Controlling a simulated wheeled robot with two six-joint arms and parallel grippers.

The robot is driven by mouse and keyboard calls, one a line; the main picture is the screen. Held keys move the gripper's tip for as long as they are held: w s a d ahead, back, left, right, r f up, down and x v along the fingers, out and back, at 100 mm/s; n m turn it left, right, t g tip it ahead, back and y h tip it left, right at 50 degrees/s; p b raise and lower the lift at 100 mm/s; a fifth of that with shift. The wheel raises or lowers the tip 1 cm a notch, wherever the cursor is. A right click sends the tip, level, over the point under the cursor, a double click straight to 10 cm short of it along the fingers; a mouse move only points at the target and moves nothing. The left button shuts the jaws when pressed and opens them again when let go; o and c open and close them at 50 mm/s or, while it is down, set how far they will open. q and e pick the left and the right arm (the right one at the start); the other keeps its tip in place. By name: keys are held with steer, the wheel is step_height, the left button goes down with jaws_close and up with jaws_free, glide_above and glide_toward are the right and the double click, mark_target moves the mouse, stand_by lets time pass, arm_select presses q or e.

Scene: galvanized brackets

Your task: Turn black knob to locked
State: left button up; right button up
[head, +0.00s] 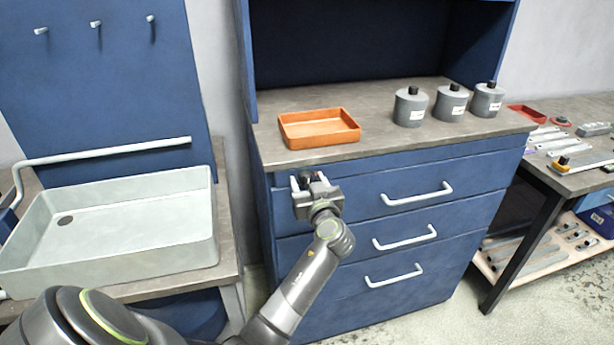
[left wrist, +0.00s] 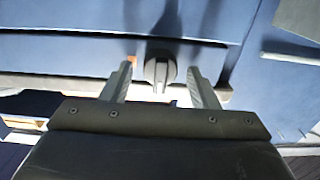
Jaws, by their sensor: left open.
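The black knob (left wrist: 160,70) shows in the left wrist view on the blue cabinet front. It has a round body with a raised grip bar that points toward the bottom of that view. My left gripper (left wrist: 160,84) is open, with one finger on each side of the knob and a gap visible on both sides. In the head view, my left gripper (head: 308,183) is at the upper left of the drawer front, just under the worktop edge, and largely hides the knob there. I see no locked marking. My right gripper is not in view.
The blue drawer cabinet (head: 400,235) has white bar handles to the right of the gripper. On its worktop stand an orange tray (head: 318,142) and several grey jars. A white sink basin (head: 115,235) is at left, and a bench with metal parts is at right.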

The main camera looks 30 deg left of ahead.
arm_select(q)
steer(key=shift+s, duration=0.1)
steer(key=shift+c, duration=0.3)
steer(key=c, duration=0.9)
